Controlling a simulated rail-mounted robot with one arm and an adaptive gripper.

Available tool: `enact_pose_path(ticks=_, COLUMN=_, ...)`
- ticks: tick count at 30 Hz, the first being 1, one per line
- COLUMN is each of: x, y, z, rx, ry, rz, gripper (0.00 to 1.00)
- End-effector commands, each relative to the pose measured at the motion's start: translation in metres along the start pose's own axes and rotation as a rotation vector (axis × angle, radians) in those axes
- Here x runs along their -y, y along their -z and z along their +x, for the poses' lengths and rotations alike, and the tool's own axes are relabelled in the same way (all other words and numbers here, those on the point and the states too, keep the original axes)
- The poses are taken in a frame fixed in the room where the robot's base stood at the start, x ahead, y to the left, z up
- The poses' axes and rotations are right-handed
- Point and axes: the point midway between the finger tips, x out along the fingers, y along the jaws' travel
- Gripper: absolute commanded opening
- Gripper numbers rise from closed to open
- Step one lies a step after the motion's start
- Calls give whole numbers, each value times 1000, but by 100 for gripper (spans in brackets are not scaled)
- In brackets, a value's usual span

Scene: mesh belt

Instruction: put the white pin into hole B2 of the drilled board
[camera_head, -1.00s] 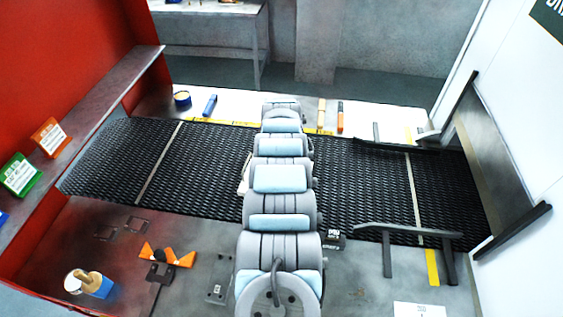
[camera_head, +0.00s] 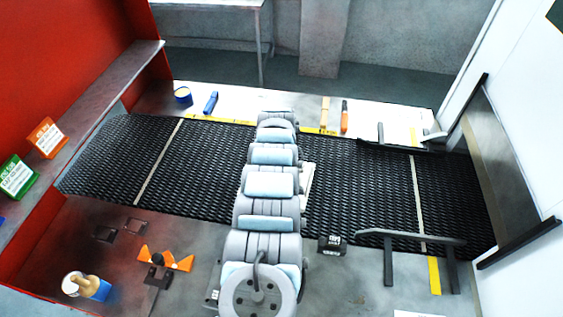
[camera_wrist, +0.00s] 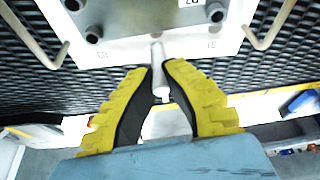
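In the wrist view my gripper (camera_wrist: 161,68), with yellow fingers and dark inner pads, is closed around the white pin (camera_wrist: 158,55). The pin points away from the fingers, and its far end is at the near edge of the drilled board (camera_wrist: 120,22). I cannot tell whether it touches the board. The board is a pale plate with several dark round pegs or holes and small labels; hole B2 cannot be made out. In the head view my arm hides the gripper and the pin. Only a pale strip of the board (camera_head: 308,178) shows right of the arm.
The board lies over the black mesh belt (camera_head: 345,200). Bent pale rods (camera_wrist: 268,35) flank it in the wrist view. Dark guide rails (camera_head: 410,237) stand at the right. Orange brackets (camera_head: 165,260) and a cup (camera_head: 75,284) are at the front left.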

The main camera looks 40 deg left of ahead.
Motion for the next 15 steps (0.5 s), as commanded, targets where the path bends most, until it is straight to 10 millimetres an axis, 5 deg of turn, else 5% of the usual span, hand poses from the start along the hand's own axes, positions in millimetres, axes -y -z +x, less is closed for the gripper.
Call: enact_pose_path(ticks=15, x=1, y=-13, z=37, rx=1, ry=-1, rz=-1, gripper=0)
